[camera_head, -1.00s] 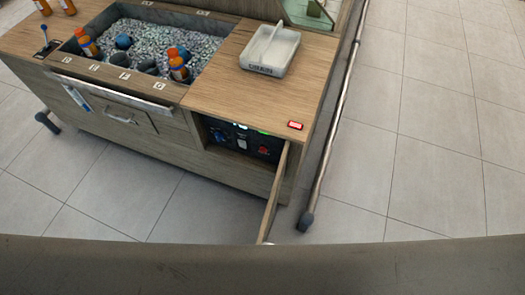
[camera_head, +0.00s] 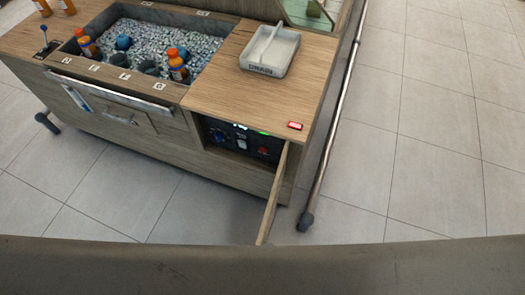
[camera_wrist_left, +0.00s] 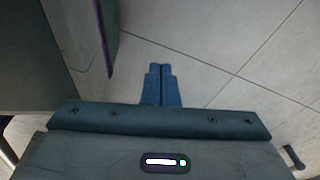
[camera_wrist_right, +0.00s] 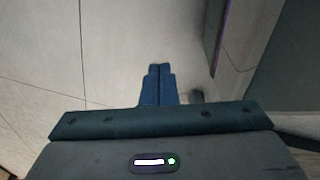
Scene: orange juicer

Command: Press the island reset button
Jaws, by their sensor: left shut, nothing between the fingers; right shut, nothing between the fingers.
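The wooden island (camera_head: 240,110) stands ahead in the head view. A small red button-like block (camera_head: 295,126) with pale marks sits on its top near the front right corner. Below it, a dark control panel (camera_head: 222,145) with knobs and lights shows in an open cubby, partly behind the open door (camera_head: 272,195). I cannot read any label, so I cannot tell which control is the reset button. My left gripper (camera_wrist_left: 161,68) is shut and empty over bare floor in the left wrist view. My right gripper (camera_wrist_right: 159,68) is also shut and empty over floor. Neither shows in the head view.
A white divided tray (camera_head: 270,50) stands on the island top. An ice bin (camera_head: 160,40) holds orange bottles and dark round things. A metal rail (camera_head: 335,130) runs along the right side. Tiled floor to the right is clear.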

